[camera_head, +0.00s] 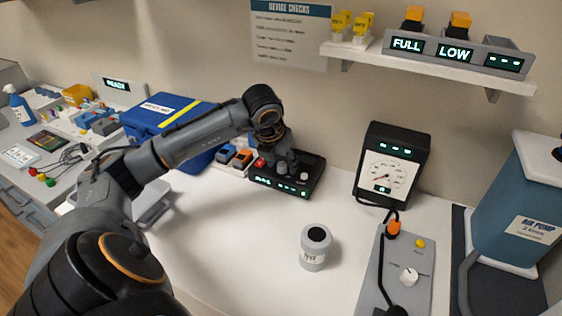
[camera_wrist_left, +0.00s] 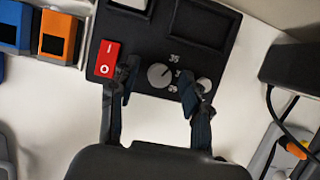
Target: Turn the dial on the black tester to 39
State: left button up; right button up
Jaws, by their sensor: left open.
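The black tester (camera_head: 312,183) stands against the back wall on the white bench, and its lower part shows in the left wrist view (camera_wrist_left: 225,62). Its round grey dial (camera_wrist_left: 159,76) has a pale pointer line and the numbers 35 and 39 printed to its right; a number between them is partly hidden. My left gripper (camera_wrist_left: 160,82) is open, with one finger on each side of the dial; I cannot tell if they touch it. In the head view my left gripper (camera_head: 282,163) is over the tester's front. My right gripper is not in view.
A red rocker switch (camera_wrist_left: 108,59) is close to the left finger, and a small light knob (camera_wrist_left: 205,84) is beside the right one. An orange device (camera_wrist_left: 57,36) lies left of the tester. A grey-white canister (camera_head: 314,252) and a black gauge (camera_head: 393,150) stand to the right.

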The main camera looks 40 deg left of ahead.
pick_arm(q)
grip_shut()
